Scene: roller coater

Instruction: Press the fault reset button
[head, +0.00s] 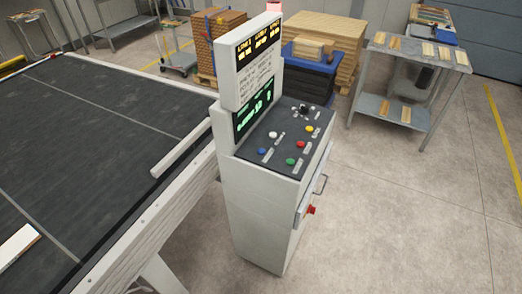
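A white control console (262,205) stands in the middle of the head view, with a sloped dark button panel (279,147) on top. The panel carries a blue button (262,151), a green button (290,161), a red button (300,145), a yellow button (309,128) and a white button (273,134). A black knob or switch (304,110) sits near the panel's back. The small labels are too small to read, so I cannot tell which button is the fault reset. Neither of my grippers is in view.
An upright display (251,60) rises at the console's left edge. A red knob (311,209) and a handle are on its right side. A wide dark conveyor (90,125) fills the left. A metal table (418,56) with wood pieces stands back right. The floor at right is clear.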

